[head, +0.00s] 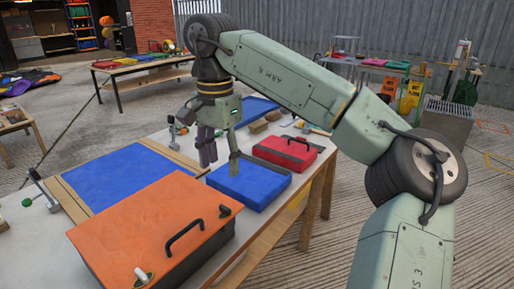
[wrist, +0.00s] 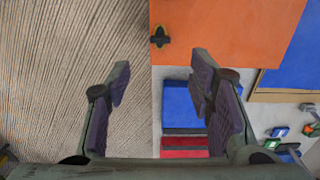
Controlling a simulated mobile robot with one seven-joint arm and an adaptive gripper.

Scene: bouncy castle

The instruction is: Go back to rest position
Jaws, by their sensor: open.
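My gripper (head: 221,167) is open and empty above the table, over the blue box (head: 250,196) in the head view. In the wrist view its two fingers (wrist: 160,72) stand wide apart with nothing between them. Below them lies the table edge, with the grooved concrete ground (wrist: 65,65) at left. The blue box (wrist: 179,106) shows partly behind the right finger, and the red box (wrist: 180,142) is beside it. How high the gripper is above the box is hard to tell.
A large orange-topped box (head: 145,215) with a black handle stands at the table's front. A blue panel (head: 115,178) lies behind it. The red box (head: 283,152) with a handle stands right of the blue box. Other tables stand behind; open concrete lies at right.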

